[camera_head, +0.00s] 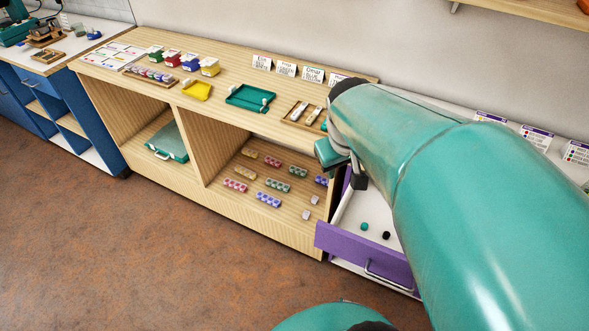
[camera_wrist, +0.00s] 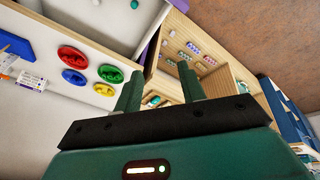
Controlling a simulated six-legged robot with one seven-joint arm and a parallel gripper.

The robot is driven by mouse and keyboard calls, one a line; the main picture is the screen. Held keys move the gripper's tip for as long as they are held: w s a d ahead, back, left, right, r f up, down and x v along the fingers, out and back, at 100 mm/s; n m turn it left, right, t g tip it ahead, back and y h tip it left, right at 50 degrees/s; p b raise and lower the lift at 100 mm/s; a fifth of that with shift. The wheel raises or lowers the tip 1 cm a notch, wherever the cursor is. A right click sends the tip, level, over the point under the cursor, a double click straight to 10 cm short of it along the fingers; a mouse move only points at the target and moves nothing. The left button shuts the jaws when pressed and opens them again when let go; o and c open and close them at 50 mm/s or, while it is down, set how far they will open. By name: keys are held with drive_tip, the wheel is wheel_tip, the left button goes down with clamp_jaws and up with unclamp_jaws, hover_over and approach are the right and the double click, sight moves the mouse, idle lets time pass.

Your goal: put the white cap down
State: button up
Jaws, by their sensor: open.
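My gripper (camera_wrist: 160,90) is open in the wrist view, with its two green fingers apart and nothing visible held between them. In the head view my gripper (camera_head: 345,165) is partly hidden by my arm, near the right end of the wooden bench. I cannot tell for sure which thing is the white cap. Small pale pieces lie on the lower shelf, one of them near its right end (camera_head: 306,214). A small white thing (camera_head: 265,103) also shows at the teal tray (camera_head: 238,101).
The purple-fronted drawer (camera_head: 350,250) is open and holds a teal bead (camera_head: 364,227) and a black bead (camera_head: 386,235). The wooden bench (camera_head: 225,120) carries a yellow tray (camera_head: 197,91), coloured bins and cards. The floor is clear.

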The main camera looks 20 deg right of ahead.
drive_tip(key=s+a+r+t+y, duration=0.1)
drive_tip(key=s+a+r, duration=0.1)
drive_tip(key=a, duration=0.4)
drive_tip(key=s+a+r+t+y, duration=0.1)
drive_tip(key=s+a+r, duration=0.2)
drive_tip(key=s+a, duration=0.1)
drive_tip(key=shift+s+a+t, duration=0.2)
drive_tip(key=shift+a+t, duration=0.1)
drive_tip(key=shift+a, duration=0.6)
drive_tip(key=shift+d, duration=0.25)
drive_tip(key=shift+c, duration=0.4)
